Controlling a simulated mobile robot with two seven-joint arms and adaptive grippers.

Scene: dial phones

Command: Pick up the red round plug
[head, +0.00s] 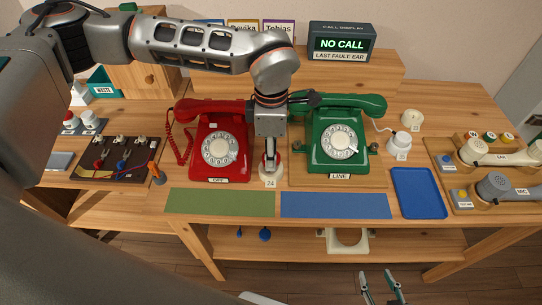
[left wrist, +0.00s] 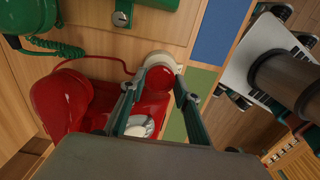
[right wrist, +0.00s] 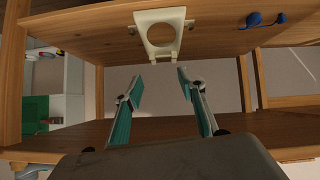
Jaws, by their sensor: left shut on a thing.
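The red round plug (left wrist: 160,78) sits at a white round socket (left wrist: 160,59) in the left wrist view. In the head view the socket (head: 268,178) bears a 24 label and stands between the red phone (head: 219,145) and the green phone (head: 343,140). My left gripper (head: 269,163) points down at it, with its fingers closed around the plug, which they mostly hide in the head view. I cannot tell whether the plug is clear of the socket. My right gripper (head: 382,290) is open and empty in front of the table; it also shows in the right wrist view (right wrist: 157,82).
A green mat (head: 220,202) and a blue mat (head: 335,205) lie along the front edge. A blue tray (head: 419,193) is at the right.

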